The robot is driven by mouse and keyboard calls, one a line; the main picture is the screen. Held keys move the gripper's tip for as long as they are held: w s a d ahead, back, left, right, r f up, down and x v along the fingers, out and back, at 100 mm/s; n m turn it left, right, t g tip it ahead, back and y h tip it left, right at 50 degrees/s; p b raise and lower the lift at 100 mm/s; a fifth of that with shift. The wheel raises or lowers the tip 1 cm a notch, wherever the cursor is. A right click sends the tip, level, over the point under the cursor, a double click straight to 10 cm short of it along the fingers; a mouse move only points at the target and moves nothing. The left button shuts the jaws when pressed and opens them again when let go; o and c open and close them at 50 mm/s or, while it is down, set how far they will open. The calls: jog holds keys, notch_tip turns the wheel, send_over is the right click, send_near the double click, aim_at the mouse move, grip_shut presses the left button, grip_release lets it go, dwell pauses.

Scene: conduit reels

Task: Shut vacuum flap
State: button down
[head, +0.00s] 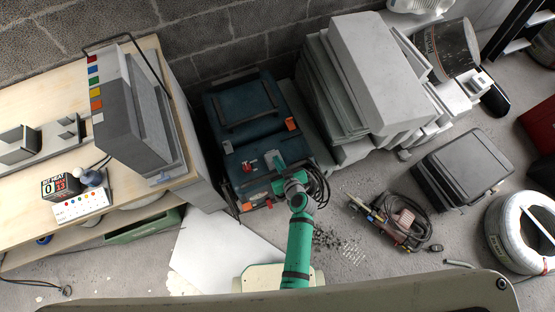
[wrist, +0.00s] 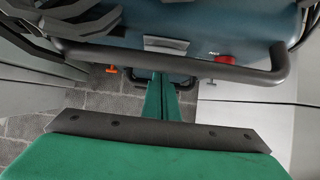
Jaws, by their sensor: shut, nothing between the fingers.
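The vacuum (head: 233,143) is a dark blue machine with orange clips and a black frame, standing by the block wall between the bench and the grey slabs. I cannot tell for sure which panel is its flap, or how far open that is. My gripper (head: 276,178) is at the vacuum's front right side, and my wrist hides part of that side. In the wrist view my green fingers (wrist: 162,98) are shut together and empty. They are close to a dark bar (wrist: 190,64) along the vacuum; I cannot tell if they touch it. A red knob (wrist: 224,59) shows beyond the bar.
A wooden bench (head: 130,185) with a grey box (head: 125,110) is close on the left. Stacked grey slabs (head: 375,75) stand close on the right. A white sheet (head: 222,250), cables with a tool (head: 395,222) and a dark case (head: 460,165) are on the floor.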

jog(key=shift+s+f, duration=0.35)
jog(key=shift+f, duration=0.1)
jog(key=shift+w, duration=0.1)
jog(key=shift+w+a, duration=0.25)
jog(key=shift+w, duration=0.4)
jog(key=shift+w+r, duration=0.1)
jog(key=shift+r, duration=0.2)
notch_tip(320, 180, up, 3)
jog(key=shift+w+r, duration=0.1)
jog(key=shift+r, duration=0.1)
jog(key=s+d, duration=0.3)
jog(key=s, duration=0.5)
jog(key=shift+s+f, duration=0.35)
jog(key=shift+s, duration=0.05)
